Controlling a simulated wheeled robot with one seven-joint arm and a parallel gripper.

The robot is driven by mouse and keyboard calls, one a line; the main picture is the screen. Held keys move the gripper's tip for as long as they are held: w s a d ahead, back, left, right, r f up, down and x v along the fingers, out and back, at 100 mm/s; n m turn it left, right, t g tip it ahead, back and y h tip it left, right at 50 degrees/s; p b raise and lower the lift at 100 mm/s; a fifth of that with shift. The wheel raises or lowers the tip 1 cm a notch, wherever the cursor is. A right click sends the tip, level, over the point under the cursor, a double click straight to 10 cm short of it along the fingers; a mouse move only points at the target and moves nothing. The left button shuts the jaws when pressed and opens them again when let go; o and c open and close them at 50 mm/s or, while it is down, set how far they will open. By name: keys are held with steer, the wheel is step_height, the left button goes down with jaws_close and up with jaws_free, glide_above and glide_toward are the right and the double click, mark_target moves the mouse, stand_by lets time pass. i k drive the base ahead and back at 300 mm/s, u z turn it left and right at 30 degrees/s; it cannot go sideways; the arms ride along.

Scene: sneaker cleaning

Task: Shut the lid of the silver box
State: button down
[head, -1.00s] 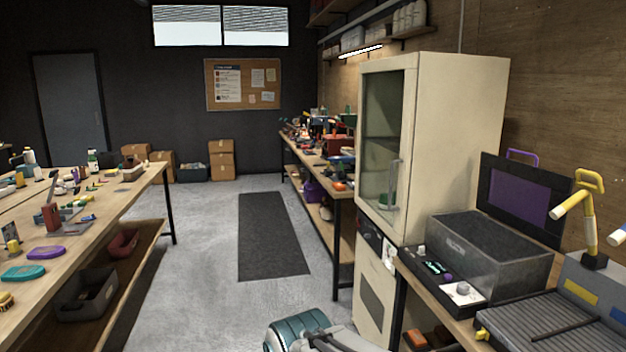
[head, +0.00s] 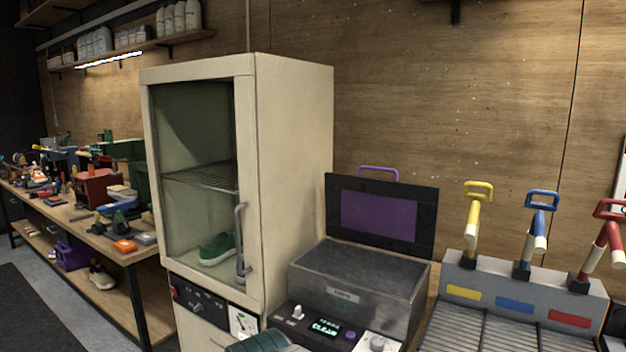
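The silver box (head: 352,309) stands on the bench at the right of the head view, a grey metal box with a small label on its front. Its lid (head: 428,219) is open and stands upright at the back of the box, dark with a purple panel facing me. A purple handle (head: 380,170) shows at the lid's upper edge. My gripper is not in view; only a teal and grey part of my own arm shows at the bottom edge, in front of the box.
A control panel (head: 312,328) with a lit display and knobs lies before the box. A tall cream cabinet (head: 295,170) stands close to its left, with a green shoe (head: 215,249) inside. To the right is a grey unit (head: 490,290) with yellow, blue and red levers.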

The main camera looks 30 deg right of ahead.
mark_target(389, 223)
steer(key=z, duration=0.9)
steer(key=i, duration=0.85)
steer(key=z, duration=0.7)
